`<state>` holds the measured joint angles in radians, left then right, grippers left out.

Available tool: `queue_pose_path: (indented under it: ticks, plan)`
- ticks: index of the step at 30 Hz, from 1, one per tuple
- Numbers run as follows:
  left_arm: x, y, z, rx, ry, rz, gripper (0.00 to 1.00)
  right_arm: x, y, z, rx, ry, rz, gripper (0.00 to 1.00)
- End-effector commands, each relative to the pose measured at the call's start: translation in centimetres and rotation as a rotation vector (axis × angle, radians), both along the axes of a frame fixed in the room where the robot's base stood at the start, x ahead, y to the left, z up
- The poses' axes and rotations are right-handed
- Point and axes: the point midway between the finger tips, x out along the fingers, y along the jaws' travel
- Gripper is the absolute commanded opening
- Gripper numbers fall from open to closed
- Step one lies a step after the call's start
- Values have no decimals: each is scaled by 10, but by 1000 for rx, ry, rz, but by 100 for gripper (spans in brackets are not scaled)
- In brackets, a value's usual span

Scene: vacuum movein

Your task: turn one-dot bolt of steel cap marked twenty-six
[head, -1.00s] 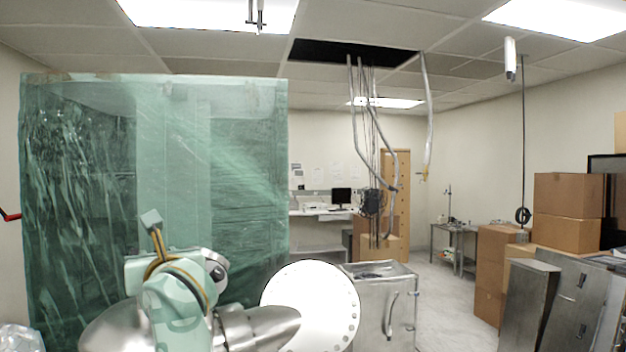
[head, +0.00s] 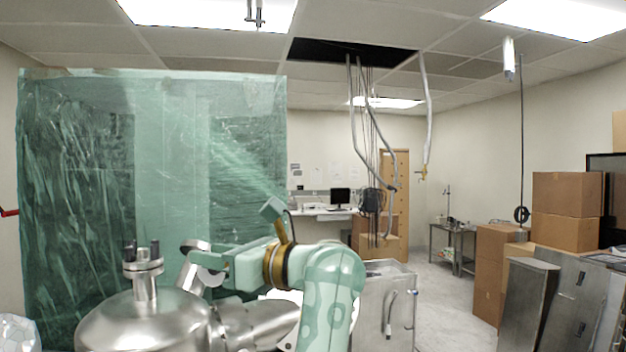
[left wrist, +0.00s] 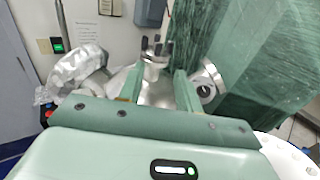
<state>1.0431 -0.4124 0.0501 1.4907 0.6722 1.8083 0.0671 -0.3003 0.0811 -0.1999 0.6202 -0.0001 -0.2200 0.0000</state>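A steel vessel (head: 150,322) stands at the lower left of the head view. A flanged port with dark upright bolts (head: 143,265) rises from its top. The port also shows in the left wrist view (left wrist: 155,54), beyond and between the fingertips. A second round steel fitting (head: 195,246) is just right of it, partly behind my gripper. I cannot read a number or dots on either. My left gripper (head: 198,266) points left towards the port, apart from it. In the left wrist view its fingers (left wrist: 160,76) are spread with nothing between them. My right gripper is out of view.
A translucent green plastic curtain (head: 170,150) hangs behind the vessel. A steel cabinet (head: 385,310) stands right of my arm. Cardboard boxes (head: 567,210) and leaning metal panels (head: 560,305) are at the right. Hoses (head: 357,120) hang from the ceiling; floor is clear between.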

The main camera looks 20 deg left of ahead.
Motion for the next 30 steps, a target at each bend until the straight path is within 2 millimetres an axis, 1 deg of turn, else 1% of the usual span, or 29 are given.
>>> queue_pose_path:
  ticks: [1, 6, 9, 14, 20, 24, 27, 30]
  plan:
    - [-1, -11, -1, 3, 0, 0, 35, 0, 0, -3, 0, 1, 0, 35]
    - [-5, -47, 0, 4, 0, -1, 35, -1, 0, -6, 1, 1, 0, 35]
    - [-2, -47, 21, 119, 55, -12, 35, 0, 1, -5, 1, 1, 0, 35]
    - [17, -58, 50, 303, 151, -86, 35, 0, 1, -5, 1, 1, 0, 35]
    - [43, -83, 82, 540, 239, -183, 35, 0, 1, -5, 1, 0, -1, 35]
    - [60, -103, 101, 708, 285, -241, 35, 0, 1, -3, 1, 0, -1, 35]
    - [69, -114, 115, 809, 305, -267, 35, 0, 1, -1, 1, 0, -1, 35]
    - [75, -125, 123, 886, 319, -287, 35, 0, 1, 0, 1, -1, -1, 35]
